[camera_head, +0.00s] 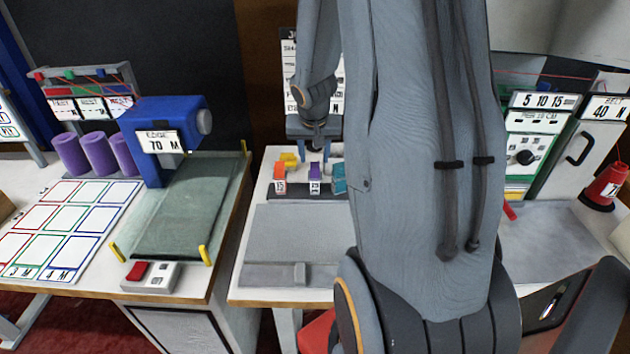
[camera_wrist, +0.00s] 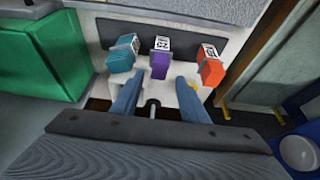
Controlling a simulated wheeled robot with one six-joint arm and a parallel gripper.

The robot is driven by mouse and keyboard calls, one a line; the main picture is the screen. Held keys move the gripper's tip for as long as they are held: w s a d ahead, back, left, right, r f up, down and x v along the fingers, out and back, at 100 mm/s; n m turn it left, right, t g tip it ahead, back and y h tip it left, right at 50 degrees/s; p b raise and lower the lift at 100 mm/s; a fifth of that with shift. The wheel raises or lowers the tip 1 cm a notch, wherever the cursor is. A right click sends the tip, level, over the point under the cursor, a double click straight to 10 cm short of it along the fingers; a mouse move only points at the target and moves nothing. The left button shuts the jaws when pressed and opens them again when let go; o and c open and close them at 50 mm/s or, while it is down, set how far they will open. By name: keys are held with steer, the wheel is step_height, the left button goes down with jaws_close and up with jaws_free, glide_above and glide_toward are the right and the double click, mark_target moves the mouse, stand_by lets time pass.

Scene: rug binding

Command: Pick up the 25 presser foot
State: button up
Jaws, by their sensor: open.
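The 25 presser foot is a purple block (camera_head: 314,169) with a white label reading 25, standing between two other blocks on the middle table. In the wrist view the purple block (camera_wrist: 160,66) stands upright just beyond the gap between my fingertips. My gripper (camera_head: 316,152) has two blue fingers, spread apart and empty, close behind the purple block in the head view. The wrist view also shows my open gripper (camera_wrist: 158,92), with no finger seen touching the purple block.
An orange block (camera_head: 280,172) labelled 15 and a teal block (camera_head: 339,178) flank the purple one closely. A yellow piece (camera_head: 289,159) lies behind the orange block. A grey plate (camera_head: 290,235) in front is clear. A blue machine (camera_head: 165,120) stands left. My arm hides the table's right side.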

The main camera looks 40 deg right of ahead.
mark_target(315, 166)
steer(key=x, duration=0.1)
steer(key=b+x, duration=0.1)
steer(key=x, duration=0.3)
steer(key=shift+s+f, duration=0.1)
steer(key=shift+s, duration=0.15)
jaws_close()
